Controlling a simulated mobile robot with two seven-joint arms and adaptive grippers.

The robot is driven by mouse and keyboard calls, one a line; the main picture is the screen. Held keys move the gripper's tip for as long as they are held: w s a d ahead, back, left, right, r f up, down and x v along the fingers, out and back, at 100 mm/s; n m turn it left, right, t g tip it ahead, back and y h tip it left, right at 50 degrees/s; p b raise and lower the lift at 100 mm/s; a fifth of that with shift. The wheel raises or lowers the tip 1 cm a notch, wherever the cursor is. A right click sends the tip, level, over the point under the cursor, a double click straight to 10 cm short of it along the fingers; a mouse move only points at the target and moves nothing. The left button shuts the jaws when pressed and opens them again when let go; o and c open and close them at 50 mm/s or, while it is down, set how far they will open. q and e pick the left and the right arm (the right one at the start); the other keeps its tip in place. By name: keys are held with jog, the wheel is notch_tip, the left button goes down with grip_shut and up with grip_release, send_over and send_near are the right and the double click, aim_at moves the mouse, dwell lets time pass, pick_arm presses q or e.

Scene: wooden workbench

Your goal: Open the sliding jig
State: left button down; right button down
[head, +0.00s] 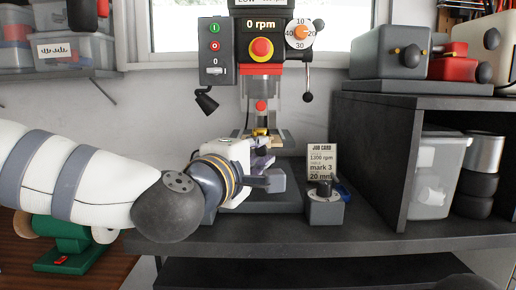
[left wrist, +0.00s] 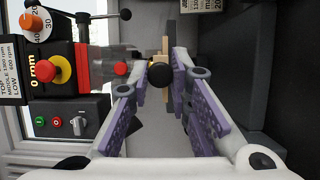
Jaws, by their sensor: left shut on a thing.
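My left gripper (head: 264,156) reaches in from the left to the base of the drill press (head: 262,60). In the left wrist view its purple-padded fingers (left wrist: 163,76) are closed around a round black knob (left wrist: 158,76). The knob sits at the near side of the sliding jig, whose tan plate (left wrist: 166,45) shows behind it in the left wrist view. In the head view the jig (head: 262,132) shows as a small tan and brass part above the gripper, mostly hidden by it. How far the jig is slid cannot be told. My right gripper is not in view.
A job card (head: 321,162) stands behind a small grey block (head: 325,208) to the right of the press. A dark shelf unit (head: 370,150) bounds the right side. A green device (head: 72,240) is at lower left. The bench front (head: 400,236) is clear.

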pick_arm(q)
jog(key=shift+w, duration=0.45)
jog(key=c, duration=1.5)
grip_release()
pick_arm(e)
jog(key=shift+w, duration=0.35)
pick_arm(q)
jog(key=shift+o, duration=0.2)
jog(key=shift+s, duration=0.1)
